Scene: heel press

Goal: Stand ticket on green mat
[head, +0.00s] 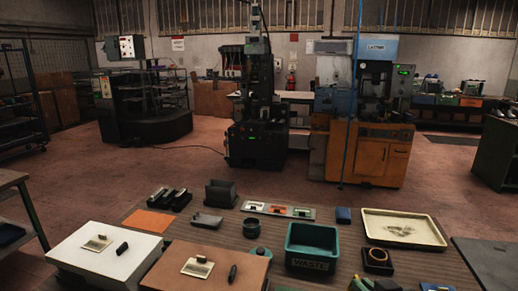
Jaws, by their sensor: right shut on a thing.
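I cannot make out a ticket for certain. Flat cream cards with a dark clip lie on the white box (108,256) and on the brown box (210,272). An orange mat (149,220) lies at the back left of the table; no clearly green mat shows. At the bottom edge, right of the middle, a dark shape that looks like my right gripper (384,285) is cut off by the frame, at a small yellow-green thing (361,284). Its fingertips are hard to see. My left gripper is not in view.
A green waste bin (313,262) stands mid-table. A cream tray (404,229), a tan ring on a dark block (377,259), a blue block (343,215) and a strip of coloured labels (279,209) lie around it. A dark grey panel (487,262) is at right.

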